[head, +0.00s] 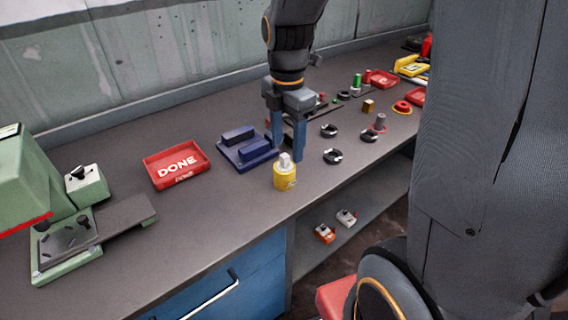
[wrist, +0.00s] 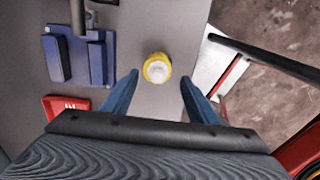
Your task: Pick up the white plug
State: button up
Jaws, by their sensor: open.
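A yellow cylinder (head: 285,179) stands upright on the grey bench near its front edge, with a pale plug-like piece (head: 285,160) on top. In the wrist view the round white top (wrist: 157,71) sits inside a yellow rim (wrist: 157,55). I take this white top to be the white plug. My gripper (head: 287,148) points down, open and empty, just behind and above the cylinder in the head view. In the wrist view the white top lies between and slightly beyond the two blue fingertips (wrist: 160,80). I see no contact.
A blue fixture (head: 247,151) stands left of the cylinder, and a red DONE tray (head: 177,164) further left. Several dark rings (head: 333,156) lie to the right. A green machine (head: 30,180) is at far left. The bench's front edge is close.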

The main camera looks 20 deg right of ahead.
aim_at(286, 155)
jog(key=shift+w+f+p, duration=0.15)
jog(key=shift+f+p, duration=0.35)
jog(key=shift+f, duration=1.75)
jog(key=c, duration=1.1)
